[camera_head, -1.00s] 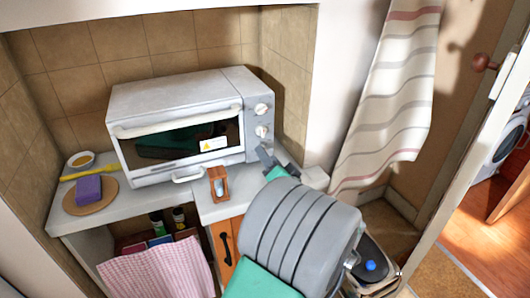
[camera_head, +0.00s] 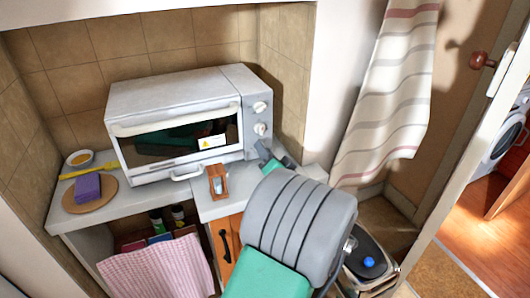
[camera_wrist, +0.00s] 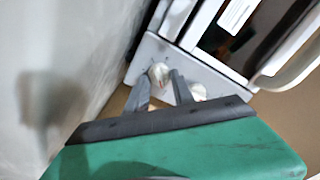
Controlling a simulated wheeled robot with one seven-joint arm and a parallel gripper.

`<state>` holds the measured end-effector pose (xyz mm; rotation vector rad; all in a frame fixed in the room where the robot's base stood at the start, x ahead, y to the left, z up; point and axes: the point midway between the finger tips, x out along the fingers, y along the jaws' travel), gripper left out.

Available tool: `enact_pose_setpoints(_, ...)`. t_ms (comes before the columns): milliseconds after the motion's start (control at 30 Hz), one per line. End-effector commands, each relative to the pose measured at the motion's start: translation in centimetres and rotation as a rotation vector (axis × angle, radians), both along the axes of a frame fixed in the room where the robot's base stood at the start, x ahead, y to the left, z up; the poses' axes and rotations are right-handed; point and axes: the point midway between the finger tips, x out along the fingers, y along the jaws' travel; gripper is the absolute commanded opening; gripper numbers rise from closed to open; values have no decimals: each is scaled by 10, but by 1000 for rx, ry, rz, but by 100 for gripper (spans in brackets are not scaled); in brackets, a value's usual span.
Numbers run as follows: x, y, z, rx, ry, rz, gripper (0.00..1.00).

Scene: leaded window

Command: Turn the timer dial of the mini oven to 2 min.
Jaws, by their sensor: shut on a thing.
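The mini oven (camera_head: 175,95) is a white box with a dark glass door and a grey control panel at its right side. Two pale dials show in the head view, an upper dial (camera_head: 260,107) and a middle dial (camera_head: 260,129). My gripper (camera_head: 265,156) is low at the panel, below them. In the wrist view, my gripper (camera_wrist: 160,84) has its two grey fingers on either side of the lowest dial (camera_wrist: 158,74) and is shut on it. Another dial (camera_wrist: 199,92) shows just beside the right finger. The dial markings and pointer are too small to read.
A purple sponge (camera_head: 87,187) lies on a round board at left. The oven door handle (camera_wrist: 295,62) is right of the fingers. A striped curtain (camera_head: 390,95) hangs at right.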

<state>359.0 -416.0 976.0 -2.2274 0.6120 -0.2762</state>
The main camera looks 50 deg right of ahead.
Motion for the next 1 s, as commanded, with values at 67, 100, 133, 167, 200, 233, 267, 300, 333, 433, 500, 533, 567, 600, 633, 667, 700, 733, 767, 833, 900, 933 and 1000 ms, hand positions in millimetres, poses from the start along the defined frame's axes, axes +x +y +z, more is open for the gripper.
enact_pose_setpoints(67,0,0,0,0,0,0,0)
enact_pose_setpoints(100,0,0,0,0,0,0,0)
enact_pose_setpoints(133,0,0,0,0,0,0,0)
enact_pose_setpoints(167,0,0,0,1,-1,0,0)
enact_pose_setpoints(200,0,0,0,6,-3,1,0)
enact_pose_setpoints(233,0,0,0,17,-9,1,0)
enact_pose_setpoints(267,0,0,0,32,-18,1,0)
enact_pose_setpoints(300,0,0,0,57,-33,1,0)
enact_pose_setpoints(333,0,0,0,73,-42,1,0)
enact_pose_setpoints(433,0,0,0,83,-50,0,0)
enact_pose_setpoints(500,0,0,0,83,-49,0,0)
enact_pose_setpoints(533,0,0,0,83,-49,0,0)
enact_pose_setpoints(567,0,0,0,83,-49,0,0)
enact_pose_setpoints(600,0,0,0,83,-49,0,32)
enact_pose_setpoints(633,0,0,0,83,-49,0,34)
enact_pose_setpoints(667,0,0,0,83,-49,0,37)
enact_pose_setpoints(700,0,0,0,83,-49,0,40)
enact_pose_setpoints(733,0,0,-1,83,-49,0,42)
enact_pose_setpoints(767,0,0,-1,83,-49,0,45)
enact_pose_setpoints(833,0,0,-1,83,-49,0,49)
enact_pose_setpoints(900,0,0,-1,82,-49,0,49)
enact_pose_setpoints(933,0,0,0,82,-49,0,49)
enact_pose_setpoints(1000,0,0,0,82,-49,0,49)
